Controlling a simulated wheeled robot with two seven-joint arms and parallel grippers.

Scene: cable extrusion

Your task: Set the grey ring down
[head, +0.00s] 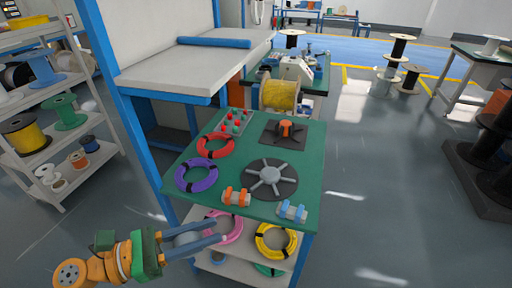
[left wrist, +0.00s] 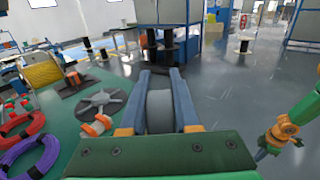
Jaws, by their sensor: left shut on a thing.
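The grey ring (left wrist: 160,110) shows as a pale, rounded band between the two blue-grey fingers of my left gripper (left wrist: 162,85) in the left wrist view. In the head view, my left gripper (head: 220,231) is at the lower left, off the left front side of the green-topped table (head: 225,169). The grey ring (head: 187,238) shows there between the fingers, partly hidden by them. The gripper is shut on it, with nothing seen under it. My right gripper (left wrist: 310,104) shows only in part at the right edge of the left wrist view; its jaws are unclear.
The tabletop holds a red coil (head: 216,145), a purple coil (head: 197,176), a dark round plate with grey spokes (head: 269,178), an orange clamp (head: 236,196) and a blue clamp (head: 292,212). Pink (head: 234,229) and yellow (head: 273,254) coils lie on the shelf below. Open floor lies right.

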